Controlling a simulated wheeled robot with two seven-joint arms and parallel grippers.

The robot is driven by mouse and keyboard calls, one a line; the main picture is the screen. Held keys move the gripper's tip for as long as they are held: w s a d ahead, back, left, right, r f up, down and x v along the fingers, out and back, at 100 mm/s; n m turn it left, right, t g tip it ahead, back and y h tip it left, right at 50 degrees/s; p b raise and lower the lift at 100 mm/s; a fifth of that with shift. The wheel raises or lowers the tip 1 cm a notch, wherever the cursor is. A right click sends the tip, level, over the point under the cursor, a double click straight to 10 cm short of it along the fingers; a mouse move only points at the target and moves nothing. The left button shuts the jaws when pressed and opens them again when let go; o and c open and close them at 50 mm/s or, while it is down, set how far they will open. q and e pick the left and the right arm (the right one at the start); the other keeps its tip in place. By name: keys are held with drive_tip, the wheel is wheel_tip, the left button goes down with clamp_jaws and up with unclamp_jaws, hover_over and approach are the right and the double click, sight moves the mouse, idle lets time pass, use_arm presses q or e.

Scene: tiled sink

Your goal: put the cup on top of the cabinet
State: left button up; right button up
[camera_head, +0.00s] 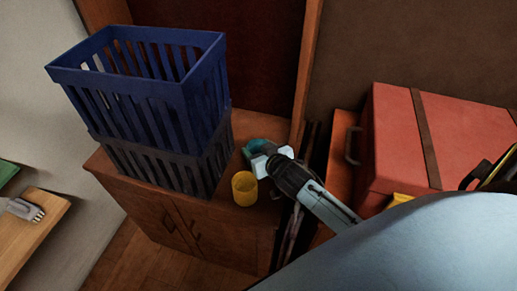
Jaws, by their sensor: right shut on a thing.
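A wooden cabinet (110,172) with doors stands in the middle. A yellow cup (244,189) stands upright on its top, near the front edge. My right gripper (268,156) reaches in from the lower right, just above and right of the yellow cup. It is shut on a small teal thing (255,146), perhaps a cup, low over the back right of the cabinet top. The fingers hide part of it, and I cannot tell whether it touches the top.
Two stacked baskets, blue (135,85) above dark grey (170,158), fill the left of the cabinet top. A red case (400,150) with brown straps stands right of my forearm. A wooden surface (30,240) at the lower left bears a grey pronged item (25,209).

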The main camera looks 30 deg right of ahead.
use_arm(q)
drive_tip(key=shift+f, duration=0.15)
use_arm(e)
drive_tip(key=shift+s+f, duration=0.1)
drive_tip(key=shift+f, duration=0.3)
drive_tip(key=shift+s+a+f, duration=0.1)
drive_tip(key=shift+s+f, duration=0.05)
drive_tip(key=shift+f, duration=0.35)
use_arm(q)
drive_tip(key=shift+f, duration=0.15)
use_arm(e)
drive_tip(key=o, duration=1.4)
drive_tip(key=shift+f, duration=0.1)
drive_tip(key=v, duration=0.2)
drive_tip(key=p+v, duration=0.1)
drive_tip(key=v, duration=0.4)
drive_tip(key=shift+r, duration=0.35)
use_arm(q)
drive_tip(key=shift+w+d+r+p, duration=0.1)
drive_tip(key=shift+d+r+p, duration=0.25)
drive_tip(key=shift+d+r, duration=0.25)
drive_tip(key=shift+d+r+p, duration=0.35)
drive_tip(key=shift+d+r, duration=0.05)
drive_tip(key=shift+r, duration=0.4)
use_arm(e)
drive_tip(key=r+v, duration=0.1)
drive_tip(key=v, duration=0.5)
